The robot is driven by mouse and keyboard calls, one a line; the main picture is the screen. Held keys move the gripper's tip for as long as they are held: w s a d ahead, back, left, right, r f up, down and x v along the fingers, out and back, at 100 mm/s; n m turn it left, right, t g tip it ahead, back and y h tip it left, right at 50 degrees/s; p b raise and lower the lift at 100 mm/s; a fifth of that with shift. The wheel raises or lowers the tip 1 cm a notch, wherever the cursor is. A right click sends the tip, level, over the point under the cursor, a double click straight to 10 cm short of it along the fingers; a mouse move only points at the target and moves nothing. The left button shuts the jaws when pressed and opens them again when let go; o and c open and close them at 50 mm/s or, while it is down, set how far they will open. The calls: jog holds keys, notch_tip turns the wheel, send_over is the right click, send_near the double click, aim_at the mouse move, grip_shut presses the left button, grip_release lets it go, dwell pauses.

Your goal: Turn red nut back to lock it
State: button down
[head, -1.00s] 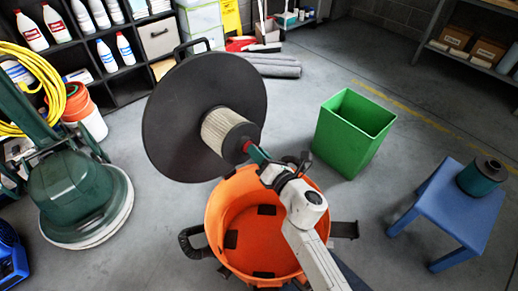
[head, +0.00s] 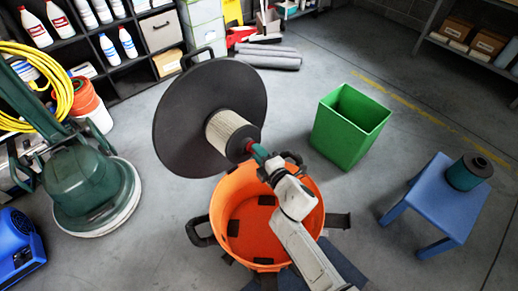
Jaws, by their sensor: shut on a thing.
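The red nut (head: 250,146) sits at the end of the pale pleated filter (head: 227,131), in the middle of its dark end cap. The filter sticks out from the underside of a large black round lid (head: 195,110), which stands tilted up over the orange drum. My gripper (head: 257,152) reaches the nut from the lower right and is shut on it. The fingertips and most of the nut are small and partly hidden by each other.
The open orange drum (head: 240,255) stands below my arm. A green bin (head: 345,135) is at right of centre. A blue stool (head: 445,205) holds a dark green and black cylinder (head: 466,175). A green floor machine (head: 90,190) and a blue device (head: 18,250) stand at left.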

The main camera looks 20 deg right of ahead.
jog(key=shift+m+p, duration=0.65)
jog(key=shift+m, duration=0.15)
jog(key=c, duration=0.9)
grip_release()
jog(key=shift+c, duration=0.2)
jog(key=p+v, duration=0.4)
jog(key=v, duration=0.7)
jog(key=shift+w+d+r, duration=0.1)
